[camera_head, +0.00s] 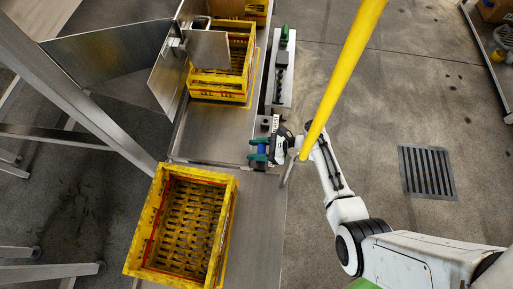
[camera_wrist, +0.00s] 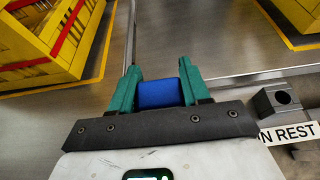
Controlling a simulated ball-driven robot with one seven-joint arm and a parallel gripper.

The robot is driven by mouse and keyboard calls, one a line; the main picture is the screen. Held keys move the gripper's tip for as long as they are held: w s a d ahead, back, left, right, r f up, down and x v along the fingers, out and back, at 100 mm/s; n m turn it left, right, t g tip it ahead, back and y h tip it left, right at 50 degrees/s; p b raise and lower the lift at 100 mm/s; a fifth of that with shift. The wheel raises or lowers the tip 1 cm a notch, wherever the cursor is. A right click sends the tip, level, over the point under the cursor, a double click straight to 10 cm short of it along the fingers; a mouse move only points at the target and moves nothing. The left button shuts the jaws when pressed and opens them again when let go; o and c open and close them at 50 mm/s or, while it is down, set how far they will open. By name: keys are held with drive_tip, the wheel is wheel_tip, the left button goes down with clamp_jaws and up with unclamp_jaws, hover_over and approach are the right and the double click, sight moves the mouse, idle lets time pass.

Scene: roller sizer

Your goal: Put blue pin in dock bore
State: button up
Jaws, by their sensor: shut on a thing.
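My gripper (camera_wrist: 158,80) has two green fingers, shut on the blue pin (camera_wrist: 158,94), which shows as a blue block between them in the wrist view. In the head view my gripper (camera_head: 259,152) is over the steel bench, with a bit of the blue pin (camera_head: 262,149) showing. A dark grey block with a round hole (camera_wrist: 270,104) is to the right of the gripper in the wrist view, apart from the pin. A label ending in "N REST" (camera_wrist: 290,134) lies by it. I cannot make out which part is the dock bore.
A yellow crate (camera_head: 228,233) stands on the bench at the front, another yellow crate (camera_head: 245,93) farther back. A narrow grey rail (camera_head: 284,90) with dark and green parts runs along the bench's right side.

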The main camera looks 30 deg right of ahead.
drive_tip(key=shift+f+b, duration=0.55)
drive_tip(key=shift+f, duration=0.25)
drive_tip(key=o, duration=1.1)
drive_tip(key=p+v, duration=0.3)
drive_tip(key=v, duration=0.8)
